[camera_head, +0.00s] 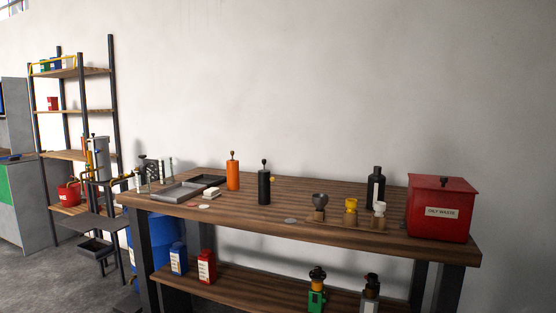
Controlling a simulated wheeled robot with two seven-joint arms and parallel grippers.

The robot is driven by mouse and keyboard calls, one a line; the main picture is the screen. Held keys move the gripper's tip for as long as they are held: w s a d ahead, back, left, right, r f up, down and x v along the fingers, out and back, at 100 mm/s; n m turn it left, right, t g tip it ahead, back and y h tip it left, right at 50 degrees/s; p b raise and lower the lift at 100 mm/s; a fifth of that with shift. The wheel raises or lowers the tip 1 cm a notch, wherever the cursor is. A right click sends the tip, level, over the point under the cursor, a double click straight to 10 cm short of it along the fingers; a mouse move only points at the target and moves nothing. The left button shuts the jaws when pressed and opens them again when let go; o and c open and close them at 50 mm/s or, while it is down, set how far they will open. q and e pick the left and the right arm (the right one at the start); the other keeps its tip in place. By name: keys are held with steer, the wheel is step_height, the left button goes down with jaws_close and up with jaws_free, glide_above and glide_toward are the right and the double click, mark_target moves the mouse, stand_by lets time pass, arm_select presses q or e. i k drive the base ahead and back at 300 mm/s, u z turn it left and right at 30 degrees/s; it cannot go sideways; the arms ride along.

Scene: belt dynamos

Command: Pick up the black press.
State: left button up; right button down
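The black press (264,187) is a slim dark cylinder with a thin rod and a small round knob on top. It stands upright on the wooden workbench (290,226), left of the middle. An orange press (233,174) of similar shape stands just behind it to the left, with a small gap between them. Neither of my grippers shows in the head view, and nothing is seen touching the black press.
Grey trays (178,192) and a white block (212,193) lie left of the presses. Small cups on a wooden stand (335,219), a black bottle (376,188) and a red oily waste bin (440,209) stand to the right.

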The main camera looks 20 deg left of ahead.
mark_target(265, 179)
steer(key=u, duration=0.9)
steer(key=i, duration=0.75)
steer(key=u, duration=0.95)
steer(key=i, duration=1.1)
steer(key=z, duration=0.85)
steer(key=i, duration=0.8)
steer(key=z, duration=1.1)
steer(key=k, duration=0.45)
steer(key=i, duration=0.5)
